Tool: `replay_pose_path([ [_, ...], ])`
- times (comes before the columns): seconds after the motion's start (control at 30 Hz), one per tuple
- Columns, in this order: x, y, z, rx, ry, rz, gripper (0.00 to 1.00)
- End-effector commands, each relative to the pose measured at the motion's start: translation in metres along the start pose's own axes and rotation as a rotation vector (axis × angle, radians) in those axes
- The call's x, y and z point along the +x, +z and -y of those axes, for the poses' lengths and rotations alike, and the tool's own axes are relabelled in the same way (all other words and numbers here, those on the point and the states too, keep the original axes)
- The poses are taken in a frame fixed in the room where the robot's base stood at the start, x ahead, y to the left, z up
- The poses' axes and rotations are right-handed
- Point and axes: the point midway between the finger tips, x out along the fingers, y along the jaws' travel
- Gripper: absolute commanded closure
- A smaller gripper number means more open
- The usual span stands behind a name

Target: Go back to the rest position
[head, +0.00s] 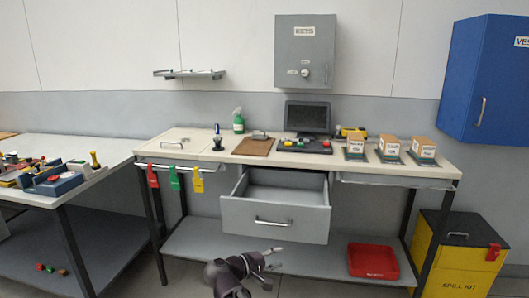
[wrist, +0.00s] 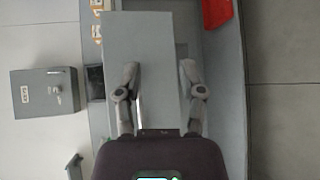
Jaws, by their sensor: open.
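My gripper (head: 273,268) is in the lower middle of the head view, below and in front of the open drawer (head: 275,218). Its two fingers are spread apart with nothing between them. The grey drawer is pulled out under the bench top, with a bar handle (head: 272,222) on its front, and its visible inside looks empty. In the wrist view the open fingers (wrist: 158,72) show on either side of a grey panel, with the bench behind. I cannot tell a gap or touch there, but the head view shows the gripper apart from the drawer handle.
A bench (head: 205,145) carries a monitor (head: 307,117), a clipboard (head: 253,147) and boxes. A red bin (head: 373,261) sits on its lower shelf. A yellow spill kit (head: 455,262) stands at right, a side table (head: 100,150) at left. A grey cabinet (head: 305,45) hangs above.

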Motion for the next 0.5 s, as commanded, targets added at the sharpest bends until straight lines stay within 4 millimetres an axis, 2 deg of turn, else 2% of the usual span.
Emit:
replay_pose_path([
  [0.27, 0.023, 0.016, 0.018, 0.027, -0.118, 0.03, 0.49],
  [0.5, 0.051, 0.038, 0.045, 0.076, -0.29, 0.074, 0.49],
])
